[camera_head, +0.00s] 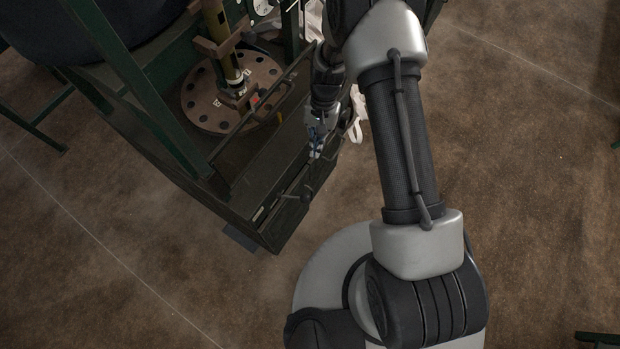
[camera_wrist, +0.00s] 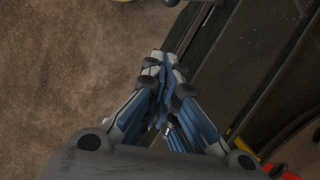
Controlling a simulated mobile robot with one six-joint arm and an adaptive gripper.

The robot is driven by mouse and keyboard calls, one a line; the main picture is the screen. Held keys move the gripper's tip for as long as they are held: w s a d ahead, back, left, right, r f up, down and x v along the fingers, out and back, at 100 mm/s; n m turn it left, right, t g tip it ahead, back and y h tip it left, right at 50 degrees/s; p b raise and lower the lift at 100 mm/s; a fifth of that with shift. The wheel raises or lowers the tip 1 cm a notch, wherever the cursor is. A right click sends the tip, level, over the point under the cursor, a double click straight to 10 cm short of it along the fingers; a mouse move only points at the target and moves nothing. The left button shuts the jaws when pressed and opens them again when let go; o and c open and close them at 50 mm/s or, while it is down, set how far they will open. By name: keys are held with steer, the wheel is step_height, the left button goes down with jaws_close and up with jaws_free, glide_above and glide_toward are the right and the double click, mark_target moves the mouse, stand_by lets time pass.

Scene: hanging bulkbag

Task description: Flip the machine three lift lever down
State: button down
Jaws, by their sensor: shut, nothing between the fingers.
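A dark lever with a round knob (camera_head: 306,195) sticks out at the near end of the machine's dark green base (camera_head: 262,190). No label shows that tells whether it is the machine three lift lever. My gripper (camera_head: 316,153) is shut and empty above the long edge of the base, up the picture from the knob and apart from it. In the wrist view the closed fingertips (camera_wrist: 162,58) lie over the edge of the base (camera_wrist: 235,60). A small dark part (camera_wrist: 170,2) is cut off at the top edge, too little to identify.
A round brown plate with holes (camera_head: 205,105) and a dark rail (camera_head: 262,118) stand left of my gripper. A red handle (camera_wrist: 283,171) and a yellow part (camera_wrist: 243,145) show at lower right in the wrist view. Brown floor (camera_head: 530,150) is open at right.

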mark_target(294, 197)
steer(key=s+a+f+b, duration=0.2)
steer(key=s+f, duration=0.4)
steer(key=f, duration=0.4)
steer(key=shift+s+a+f+b, duration=0.15)
steer(key=shift+s+a+b, duration=0.1)
steer(key=shift+b, duration=0.45)
steer(key=shift+s+d+m, duration=0.1)
steer(key=shift+s+m, duration=0.2)
steer(key=shift+m, duration=0.2)
